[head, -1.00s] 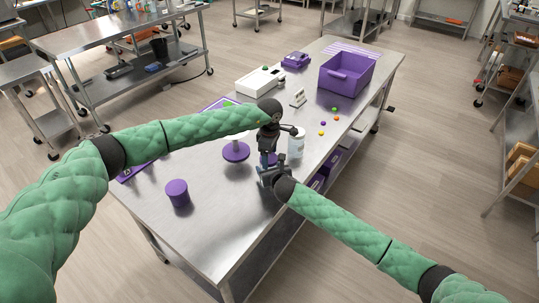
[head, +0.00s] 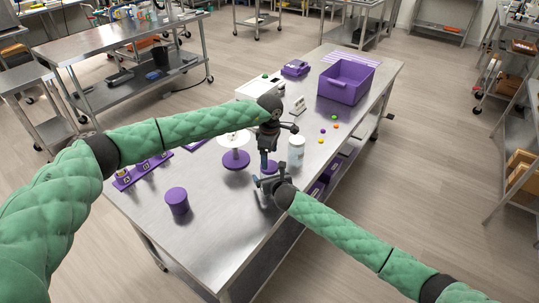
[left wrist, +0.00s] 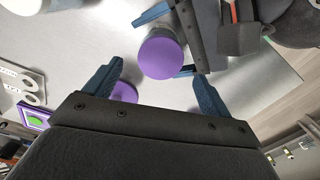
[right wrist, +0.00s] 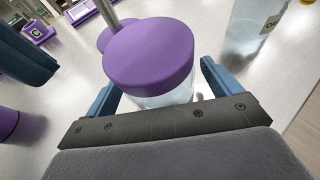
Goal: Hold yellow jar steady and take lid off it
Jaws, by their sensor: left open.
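A clear jar with a round purple lid (right wrist: 150,55) stands upright on the metal table; no yellow shows on it. Its lid also appears in the left wrist view (left wrist: 162,57). In the head view my grippers mostly hide the jar. My left gripper (head: 267,152) is open and empty, pointing down above the jar; its fingers (left wrist: 157,70) spread wide with the lid below and beyond them. My right gripper (head: 268,184) has a finger on each side of the jar body below the lid. I cannot tell whether those fingers press on it.
A clear labelled jar (head: 296,152) stands close to the right of the grippers. A stand with a purple base (head: 236,160) is to their left. A purple cylinder (head: 177,201) stands nearer the front. A purple bin (head: 346,80) and small coloured balls are farther back. The front tabletop is clear.

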